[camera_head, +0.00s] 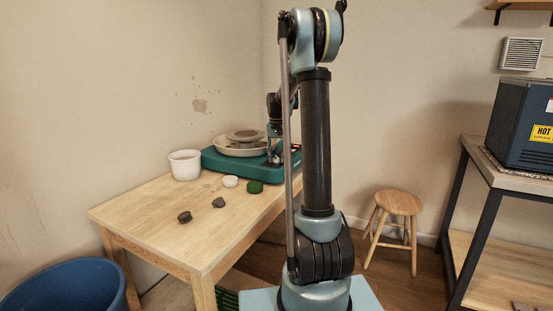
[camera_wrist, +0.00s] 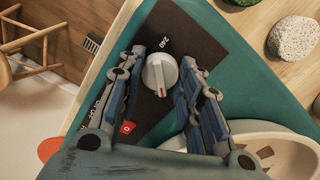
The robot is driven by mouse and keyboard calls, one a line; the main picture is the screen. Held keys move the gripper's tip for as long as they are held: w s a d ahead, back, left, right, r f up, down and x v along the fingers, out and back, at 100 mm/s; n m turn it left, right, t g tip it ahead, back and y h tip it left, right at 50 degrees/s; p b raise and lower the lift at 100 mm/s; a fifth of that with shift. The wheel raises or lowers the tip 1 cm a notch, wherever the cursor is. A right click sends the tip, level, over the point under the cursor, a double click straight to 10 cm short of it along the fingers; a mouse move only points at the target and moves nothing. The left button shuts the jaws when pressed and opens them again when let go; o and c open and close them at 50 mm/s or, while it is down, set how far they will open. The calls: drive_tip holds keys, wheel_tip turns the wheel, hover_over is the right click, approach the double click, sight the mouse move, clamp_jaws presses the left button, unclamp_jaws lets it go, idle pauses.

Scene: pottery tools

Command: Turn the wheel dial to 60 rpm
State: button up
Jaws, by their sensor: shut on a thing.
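The wheel dial (camera_wrist: 160,74) is a round pale grey knob on a dark panel (camera_wrist: 188,35) of the teal pottery wheel housing (camera_wrist: 240,75). It sits between the fingers of my gripper (camera_wrist: 163,62), which is shut on it. A small red mark on the knob points toward the bottom of the wrist view. The panel shows "240" above the knob and a red "0" tile at lower left; other markings are partly hidden by the left finger. In the head view my gripper (camera_head: 274,157) is at the right part of the teal wheel (camera_head: 216,160).
The wheel's cream basin (camera_head: 236,149) is left of my gripper. A white pot (camera_head: 185,165), a green sponge (camera_head: 254,187), a pale round piece (camera_head: 230,181) and dark lumps (camera_head: 184,217) lie on the wooden table (camera_head: 190,240). A stool (camera_head: 398,203) stands right.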

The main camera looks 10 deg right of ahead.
drive_tip(key=shift+m, duration=1.1)
drive_tip(key=o, duration=1.1)
wheel_tip(320, 180, up, 12)
drive_tip(key=shift+f, duration=0.1)
drive_tip(key=shift+s, duration=0.1)
